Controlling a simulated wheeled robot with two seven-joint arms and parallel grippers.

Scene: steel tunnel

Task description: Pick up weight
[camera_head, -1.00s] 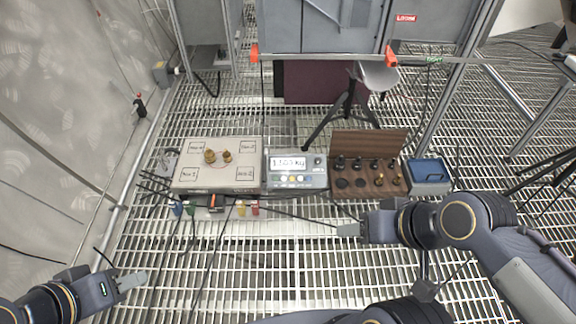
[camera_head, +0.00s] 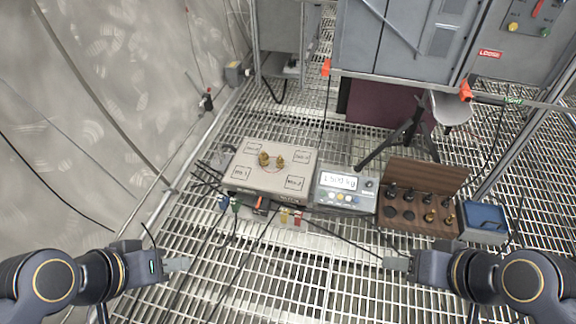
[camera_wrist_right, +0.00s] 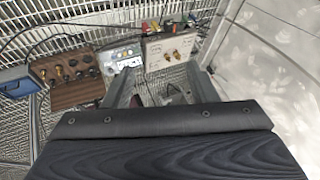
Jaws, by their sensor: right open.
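Two small brass weights (camera_head: 264,159) (camera_head: 280,162) stand upright on a pale weighing platform (camera_head: 246,174). A wooden holder (camera_head: 440,172) right of the scale display holds several weights, some with black tops (camera_head: 408,193) and some brass (camera_head: 430,216). My right gripper (camera_head: 393,263) is in front of the holder, apart from it. In the right wrist view its fingers (camera_wrist_right: 161,78) are spread with no weight between them; the platform (camera_wrist_right: 159,60) and the holder (camera_wrist_right: 75,93) show beyond. My left gripper (camera_head: 178,265) is front left of the platform, apart from everything; its jaw gap is unclear.
The scale display (camera_head: 345,190) sits between platform and holder. A blue box (camera_head: 484,222) is right of the holder. Coloured connectors and dark cables (camera_head: 290,216) run along the front. A black tripod (camera_head: 405,135) and grey cabinets (camera_head: 395,40) stand behind.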

